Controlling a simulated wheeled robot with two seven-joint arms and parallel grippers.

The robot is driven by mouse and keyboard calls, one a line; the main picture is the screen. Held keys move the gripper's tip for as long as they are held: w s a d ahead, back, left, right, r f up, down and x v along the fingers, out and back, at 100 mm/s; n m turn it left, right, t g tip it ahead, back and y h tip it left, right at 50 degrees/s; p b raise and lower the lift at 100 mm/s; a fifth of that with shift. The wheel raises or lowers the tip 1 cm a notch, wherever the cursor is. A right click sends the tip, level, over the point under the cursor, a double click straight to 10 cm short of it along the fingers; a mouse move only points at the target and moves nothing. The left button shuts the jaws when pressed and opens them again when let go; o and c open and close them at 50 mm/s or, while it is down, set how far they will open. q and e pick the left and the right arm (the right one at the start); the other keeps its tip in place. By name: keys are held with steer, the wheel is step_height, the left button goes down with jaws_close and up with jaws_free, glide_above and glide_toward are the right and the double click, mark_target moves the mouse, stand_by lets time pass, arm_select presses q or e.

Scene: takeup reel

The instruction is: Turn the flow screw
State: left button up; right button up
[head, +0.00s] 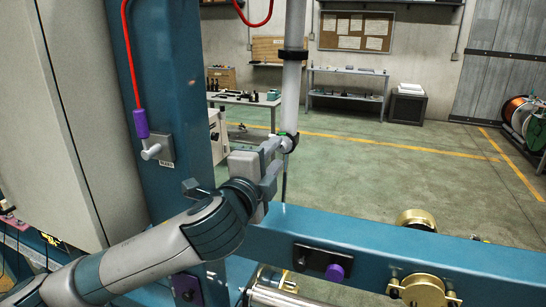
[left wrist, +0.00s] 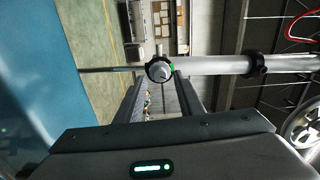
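A pale vertical tube (head: 291,90) hangs at the middle of the head view, with a dark fitting marked green (head: 290,141) at its lower end. In the left wrist view a small round grey screw-like end (left wrist: 159,71) with a green mark sits on this tube (left wrist: 215,65); I take it to be the flow screw. My left gripper (head: 276,158) is right beside the fitting in the head view. In the left wrist view its fingers (left wrist: 160,88) are apart, with the round end between or just beyond their tips. Contact cannot be made out. My right gripper is not in view.
A blue beam (head: 390,257) with a purple knob (head: 335,272) and brass rollers (head: 417,219) runs below the gripper. A blue column (head: 165,90) with a purple-sleeved red line (head: 140,122) stands left. Open floor (head: 380,170) lies behind.

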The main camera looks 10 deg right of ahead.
arm_select(q)
steer(key=shift+x, duration=0.95)
steer(key=c, duration=0.8)
steer(key=n, duration=0.2)
steer(key=shift+s+f+n+b, duration=0.1)
steer(key=shift+f+n+b, duration=0.05)
steer(key=shift+n+b, duration=0.2)
steer(key=n, duration=0.4)
steer(key=o, duration=0.9)
steer(key=shift+a, duration=0.1)
